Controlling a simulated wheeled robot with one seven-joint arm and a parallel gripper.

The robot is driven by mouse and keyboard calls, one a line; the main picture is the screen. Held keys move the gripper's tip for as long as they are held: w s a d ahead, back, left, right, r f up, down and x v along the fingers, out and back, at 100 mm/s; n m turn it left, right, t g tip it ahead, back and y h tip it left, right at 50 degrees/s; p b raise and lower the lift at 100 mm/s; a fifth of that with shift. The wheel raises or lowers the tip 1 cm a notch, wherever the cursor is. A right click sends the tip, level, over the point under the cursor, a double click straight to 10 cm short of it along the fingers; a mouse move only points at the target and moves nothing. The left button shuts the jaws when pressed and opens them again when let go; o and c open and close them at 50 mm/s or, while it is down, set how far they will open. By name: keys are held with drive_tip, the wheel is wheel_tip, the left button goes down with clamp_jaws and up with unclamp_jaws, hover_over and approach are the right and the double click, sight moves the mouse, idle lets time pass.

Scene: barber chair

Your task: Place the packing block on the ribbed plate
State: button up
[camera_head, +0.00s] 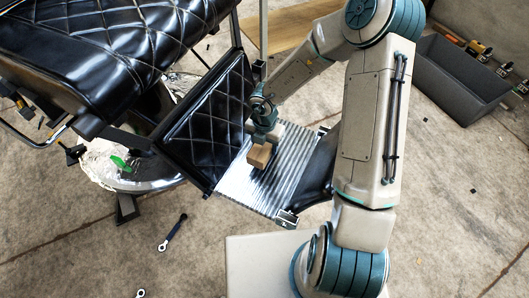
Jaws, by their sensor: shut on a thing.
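The packing block (260,155) is a small brown block at the upper middle of the ribbed plate. The ribbed plate (252,192) is a silver metal footrest at the foot of the black quilted barber chair. My gripper (262,143) points down over the plate and is shut on the block. The block's lower end is over or against the plate; I cannot tell whether it touches. The fingertips are small and partly hidden by the gripper body.
The quilted leg panel (207,125) rises left of the plate. Metal brackets (286,218) edge the plate. A grey bin (450,85) stands at the upper right. A wrench (173,232) lies on the floor at the lower left. Bare floor lies at the right.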

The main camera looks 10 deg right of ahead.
sight(265, 151)
drive_tip(key=shift+f+b, duration=0.8)
drive_tip(key=shift+f, duration=1.1)
drive_tip(key=shift+f, duration=0.1)
drive_tip(key=o, duration=1.1)
